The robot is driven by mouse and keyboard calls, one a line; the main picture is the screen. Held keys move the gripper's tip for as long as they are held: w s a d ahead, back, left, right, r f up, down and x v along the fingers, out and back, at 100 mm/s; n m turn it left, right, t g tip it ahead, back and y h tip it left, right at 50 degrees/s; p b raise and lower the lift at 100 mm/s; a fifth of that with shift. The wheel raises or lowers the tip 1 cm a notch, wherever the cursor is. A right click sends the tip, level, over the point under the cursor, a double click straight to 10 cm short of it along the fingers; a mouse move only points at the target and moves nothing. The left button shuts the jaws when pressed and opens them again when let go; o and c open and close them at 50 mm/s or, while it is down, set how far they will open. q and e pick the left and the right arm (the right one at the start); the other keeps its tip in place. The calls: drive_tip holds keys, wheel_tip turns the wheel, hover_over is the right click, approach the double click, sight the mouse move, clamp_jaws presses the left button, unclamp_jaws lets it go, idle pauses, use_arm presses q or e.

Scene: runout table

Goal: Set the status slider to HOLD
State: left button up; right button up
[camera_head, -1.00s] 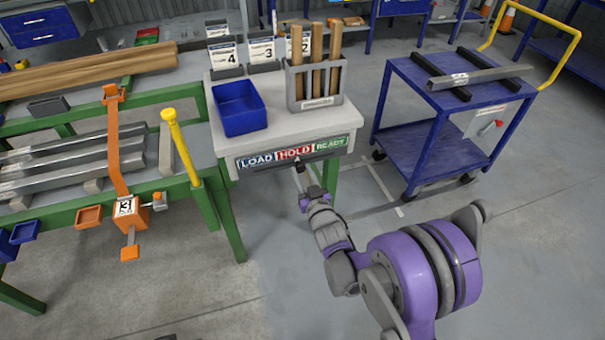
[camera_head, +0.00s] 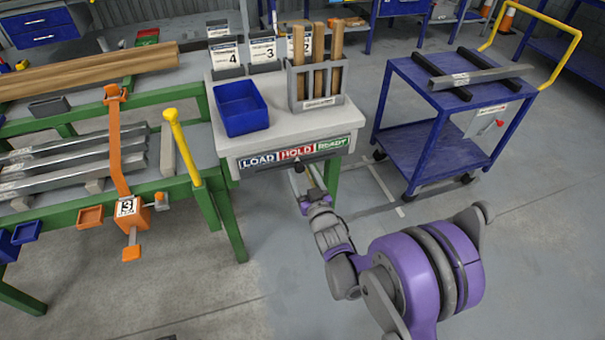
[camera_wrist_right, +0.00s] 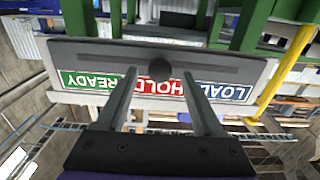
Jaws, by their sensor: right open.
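The status slider is a dark bar (camera_head: 325,157) on the front edge of a small light-topped stand, under a strip reading LOAD, HOLD (camera_head: 295,153) and READY. Its round dark knob (camera_wrist_right: 158,66) lines up with the HOLD label (camera_wrist_right: 155,86) in the right wrist view, where the strip appears upside down. My right gripper (camera_wrist_right: 161,75) is open, its two fingers one on each side of the knob with gaps between. In the head view the right gripper (camera_head: 302,180) is small, just in front of the stand. My left gripper is not in view.
On the stand are a blue bin (camera_head: 240,108) and a grey holder (camera_head: 317,85) with wooden pieces. A green-framed table with metal bars (camera_head: 75,160) and a yellow post (camera_head: 182,148) stand left. A blue cart (camera_head: 430,120) stands right, with clear floor between.

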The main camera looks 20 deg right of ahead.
drive_tip(key=s, duration=1)
drive_tip(key=shift+d, duration=0.2)
drive_tip(key=shift+s, duration=0.1)
drive_tip(key=s+f+g, duration=0.3)
drive_tip(key=s+g, duration=1.1)
drive_tip(key=s, duration=1.2)
use_arm(q)
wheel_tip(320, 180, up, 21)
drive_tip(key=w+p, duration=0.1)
drive_tip(key=p, duration=1.7)
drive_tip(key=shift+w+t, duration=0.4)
use_arm(e)
wheel_tip(320, 180, up, 21)
drive_tip(key=w+t, duration=0.1)
drive_tip(key=w, duration=0.1)
drive_tip(key=shift+w+h, duration=0.25)
drive_tip(key=shift+h, duration=0.05)
